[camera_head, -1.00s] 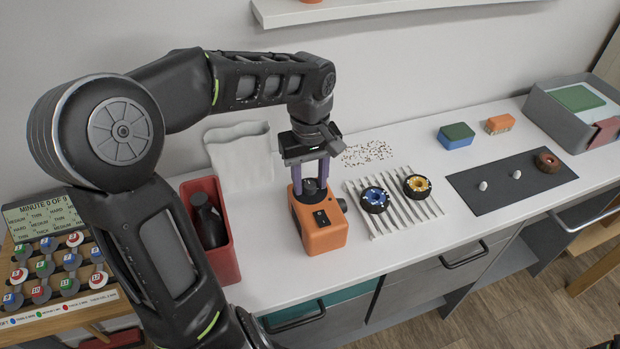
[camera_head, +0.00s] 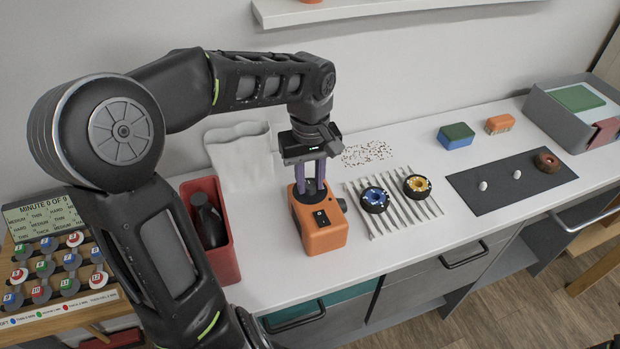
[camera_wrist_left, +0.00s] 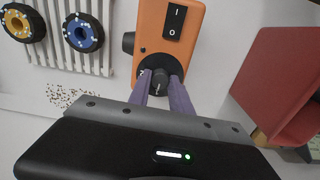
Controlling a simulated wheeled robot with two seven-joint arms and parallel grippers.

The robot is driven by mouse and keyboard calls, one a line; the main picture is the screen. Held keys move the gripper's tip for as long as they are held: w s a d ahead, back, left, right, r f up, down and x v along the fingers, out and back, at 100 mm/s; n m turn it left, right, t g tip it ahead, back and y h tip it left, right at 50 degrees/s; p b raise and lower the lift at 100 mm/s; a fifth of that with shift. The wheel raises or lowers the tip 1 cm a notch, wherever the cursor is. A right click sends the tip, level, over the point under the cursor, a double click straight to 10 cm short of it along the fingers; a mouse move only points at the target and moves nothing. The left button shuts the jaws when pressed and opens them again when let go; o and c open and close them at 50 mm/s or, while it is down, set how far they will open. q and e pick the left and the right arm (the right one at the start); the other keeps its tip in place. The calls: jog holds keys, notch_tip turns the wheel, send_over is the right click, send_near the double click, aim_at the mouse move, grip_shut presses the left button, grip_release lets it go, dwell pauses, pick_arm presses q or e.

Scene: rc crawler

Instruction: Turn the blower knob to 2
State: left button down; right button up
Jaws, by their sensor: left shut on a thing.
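The orange blower (camera_head: 323,232) stands on the white counter, with a black rocker switch marked I and O on its top. Its dark knob (camera_wrist_left: 158,82) shows in the left wrist view between the purple fingers, with a small 2 printed on the casing beside it. My left gripper (camera_head: 311,186) comes down from above and is shut on the knob; it also shows in the left wrist view (camera_wrist_left: 161,88). The knob's pointer is too small and covered to read surely. My right gripper is not in view.
A red bin (camera_head: 222,258) with a black bottle (camera_head: 209,222) stands left of the blower. A ribbed white rack (camera_head: 408,215) with two wheels is close on its right. A dark mat (camera_head: 490,200) lies further right. Brown specks (camera_head: 367,153) lie behind the rack.

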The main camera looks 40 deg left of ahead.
pick_arm(q)
jog(key=m, duration=0.4)
jog(key=shift+m, duration=0.3)
jog(key=m+p, duration=0.1)
jog(key=m, duration=0.3)
jog(key=shift+m, duration=0.3)
jog(key=m+p, duration=0.1)
jog(key=m, duration=0.3)
jog(key=shift+m+p, duration=0.3)
jog(key=shift+m, duration=1.9)
jog(key=c, duration=1.2)
grip_release()
jog(key=shift+o, duration=0.2)
